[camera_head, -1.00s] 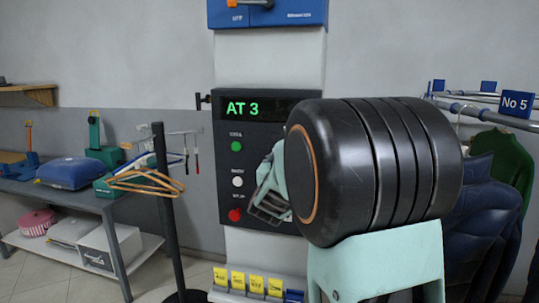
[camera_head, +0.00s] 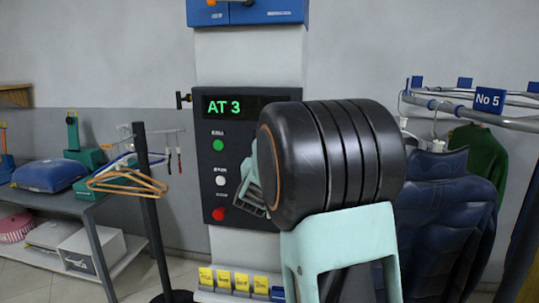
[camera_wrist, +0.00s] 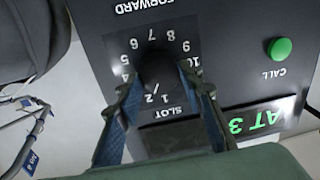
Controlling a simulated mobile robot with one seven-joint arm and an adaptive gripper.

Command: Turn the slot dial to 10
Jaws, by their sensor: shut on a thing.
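The slot dial (camera_wrist: 158,72) is a dark round knob on the black control panel (camera_head: 207,130). In the wrist view it sits between the two fingers of my gripper (camera_wrist: 162,88), which is shut on it. White numbers ring the dial, upside down in this view, with 10 at the right beside a finger. Which number the dial points to cannot be made out. The green display (camera_head: 222,107) reads "AT 3". In the head view my gripper (camera_head: 252,190) is at the panel's lower right, and my arm hides the dial.
A green button (camera_head: 218,145), a white button (camera_head: 220,181) and a red button (camera_head: 219,214) run down the panel's left side. A stand with orange hangers (camera_head: 127,182) is at left.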

